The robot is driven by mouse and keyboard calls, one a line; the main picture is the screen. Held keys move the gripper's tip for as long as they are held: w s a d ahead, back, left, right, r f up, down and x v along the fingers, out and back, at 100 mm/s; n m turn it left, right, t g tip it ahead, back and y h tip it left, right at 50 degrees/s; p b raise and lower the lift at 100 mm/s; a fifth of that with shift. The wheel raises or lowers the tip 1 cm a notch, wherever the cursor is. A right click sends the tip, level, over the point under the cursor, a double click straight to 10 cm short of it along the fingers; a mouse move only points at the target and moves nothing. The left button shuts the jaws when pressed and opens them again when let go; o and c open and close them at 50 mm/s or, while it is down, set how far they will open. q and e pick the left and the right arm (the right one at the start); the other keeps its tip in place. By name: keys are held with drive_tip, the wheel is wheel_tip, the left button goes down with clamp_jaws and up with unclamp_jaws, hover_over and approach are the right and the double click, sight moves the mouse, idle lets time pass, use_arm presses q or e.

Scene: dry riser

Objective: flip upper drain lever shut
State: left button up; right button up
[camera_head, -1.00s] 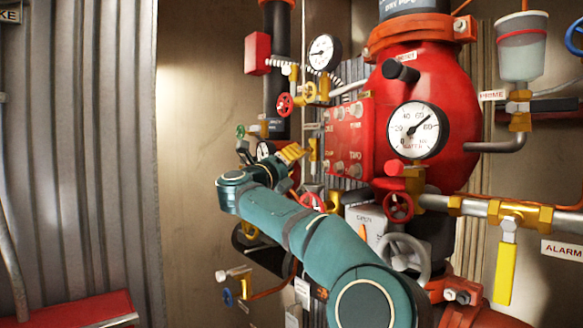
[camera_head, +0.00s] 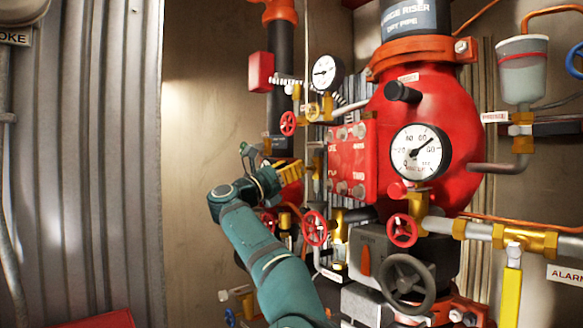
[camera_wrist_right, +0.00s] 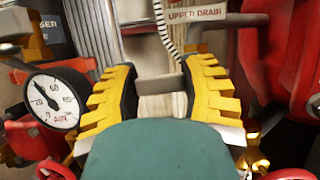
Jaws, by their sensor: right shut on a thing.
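My right gripper (camera_head: 284,174) reaches in among the pipes left of the red plate in the head view. In the right wrist view its two yellow-padded fingers (camera_wrist_right: 160,80) stand on either side of a pale grey bar, apparently the upper drain lever (camera_wrist_right: 160,84). The gripper is shut on it; the exact contact is partly hidden by the teal wrist part in front. The "UPPER DRAIN" label (camera_wrist_right: 192,16) sits just beyond the fingers, at the top. In the head view the lever is hidden behind my gripper. My left gripper is not in view.
The air gauge (camera_wrist_right: 52,101) is close left of the fingers. The red plate (camera_head: 352,160) and the water gauge (camera_head: 419,151) stand to the right. Red handwheels (camera_head: 314,228) and a dark wheel (camera_head: 406,284) are below. The wall (camera_head: 205,110) to the left is bare.

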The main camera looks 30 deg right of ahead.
drive_tip(key=shift+m, duration=0.5)
drive_tip(key=o, duration=1.2)
drive_tip(key=shift+r, duration=0.1)
drive_tip(key=shift+a, duration=0.1)
drive_tip(key=w+v, duration=0.1)
drive_tip(key=v, duration=1)
drive_tip(key=shift+s+a+f, duration=0.2)
drive_tip(key=shift+s+a, duration=0.2)
drive_tip(key=shift+s, duration=0.05)
